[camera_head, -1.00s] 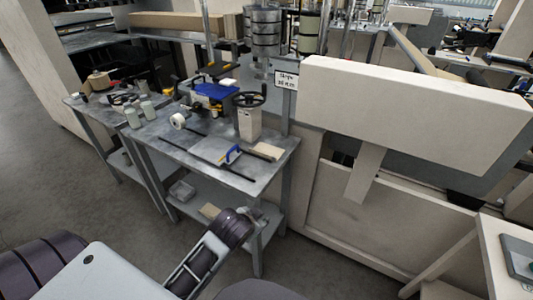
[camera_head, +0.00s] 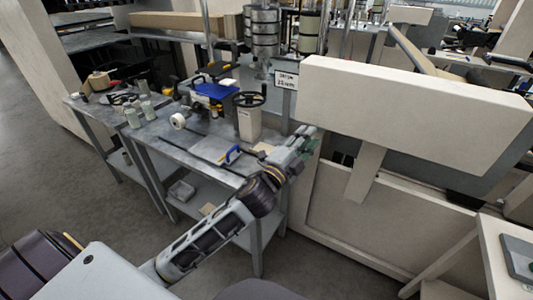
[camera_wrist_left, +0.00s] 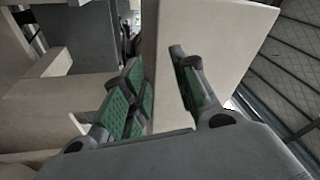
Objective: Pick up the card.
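A small white card with dark printing (camera_head: 286,79) is upright against the post at the table's back right corner in the head view. My left gripper (camera_head: 306,143) is below and slightly right of it, clearly apart from it in the picture, beside the pale machine. The wrist view shows its green-padded fingers (camera_wrist_left: 160,92) spread apart. A large pale panel (camera_wrist_left: 215,45) fills the view between and beyond them; I cannot tell how near it is. I cannot make out the card in the wrist view. My right gripper is out of view.
The grey table (camera_head: 165,133) bears a blue device (camera_head: 213,91), a handwheel on a pale block (camera_head: 249,122), a tape roll (camera_head: 178,121) and a blue-handled tool (camera_head: 233,155). The pale machine hood (camera_head: 415,110) stands close right of my gripper.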

